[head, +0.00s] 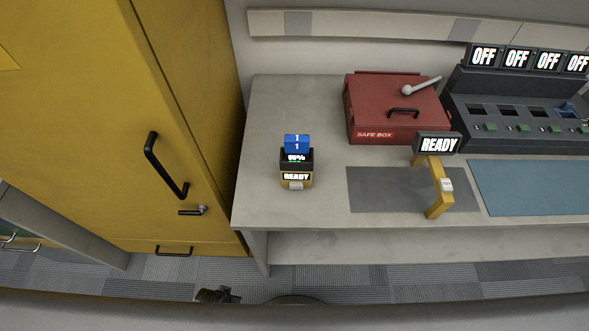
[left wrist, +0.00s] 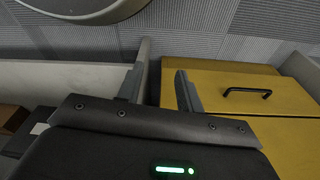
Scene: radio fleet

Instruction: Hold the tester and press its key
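The tester (head: 297,164) is a small black and yellow unit standing on the grey bench, left of the red box. Its lit displays show a percentage and READY. A blue block marked 1 (head: 297,144) sits in its top, and a pale key (head: 295,185) is low on its front. My left gripper (left wrist: 160,85) is open and empty in the left wrist view, its two fingers apart. The tester is not seen in that view. A dark part at the bottom of the head view may be mine. My right gripper is not in view.
A yellow cabinet (head: 185,110) with black handles stands left of the bench (head: 262,205); a yellow front also shows in the left wrist view (left wrist: 215,72). A red safe box (head: 385,118), a yellow READY stand (head: 437,190) and a rack of OFF displays (head: 515,110) are to the right.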

